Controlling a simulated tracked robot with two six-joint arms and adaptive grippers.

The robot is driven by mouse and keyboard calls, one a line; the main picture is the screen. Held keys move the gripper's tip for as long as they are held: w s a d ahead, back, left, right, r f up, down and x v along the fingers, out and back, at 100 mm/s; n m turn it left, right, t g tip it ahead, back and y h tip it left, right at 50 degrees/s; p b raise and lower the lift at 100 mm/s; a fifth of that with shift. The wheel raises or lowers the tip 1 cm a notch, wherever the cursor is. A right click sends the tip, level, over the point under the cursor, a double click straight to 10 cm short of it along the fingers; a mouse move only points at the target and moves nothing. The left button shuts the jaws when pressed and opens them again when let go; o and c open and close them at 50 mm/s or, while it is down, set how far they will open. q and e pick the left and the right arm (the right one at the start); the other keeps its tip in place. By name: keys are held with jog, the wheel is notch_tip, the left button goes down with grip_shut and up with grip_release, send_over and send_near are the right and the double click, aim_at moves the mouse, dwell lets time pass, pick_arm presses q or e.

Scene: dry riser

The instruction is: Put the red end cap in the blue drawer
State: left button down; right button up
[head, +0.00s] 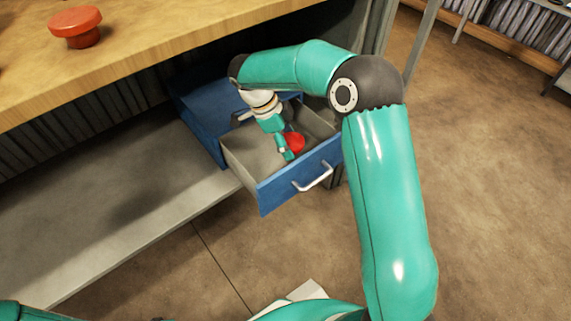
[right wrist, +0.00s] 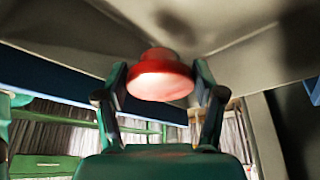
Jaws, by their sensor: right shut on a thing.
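The blue drawer (head: 300,175) is pulled out below the workbench, with a grey inside and a silver handle. My right gripper (head: 286,145) reaches down into the open drawer and is shut on a red end cap (head: 296,141). In the right wrist view, the red end cap (right wrist: 160,78) sits between the two fingers (right wrist: 160,92), with a grey drawer surface close beyond it. I cannot tell whether the cap touches the drawer floor. My left gripper is out of view.
Another red, knob-shaped piece (head: 78,27) stands on the wooden workbench top (head: 190,35). A grey shelf (head: 110,225) runs beside the drawer. The drawer's side walls and front stand around my right gripper. Open floor (head: 490,200) lies to the right.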

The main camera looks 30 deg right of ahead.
notch_tip(320, 180, down, 7)
jog(key=shift+a+f+b, duration=0.1)
jog(key=shift+f+b, duration=0.05)
jog(key=shift+b, duration=1.05)
jog(key=shift+f, duration=0.15)
jog(key=o, duration=1.3)
jog(key=shift+w+r, duration=0.1)
jog(key=shift+r, duration=0.2)
jog(key=p+v, duration=0.3)
jog(key=v, duration=0.4)
jog(key=shift+a, duration=0.15)
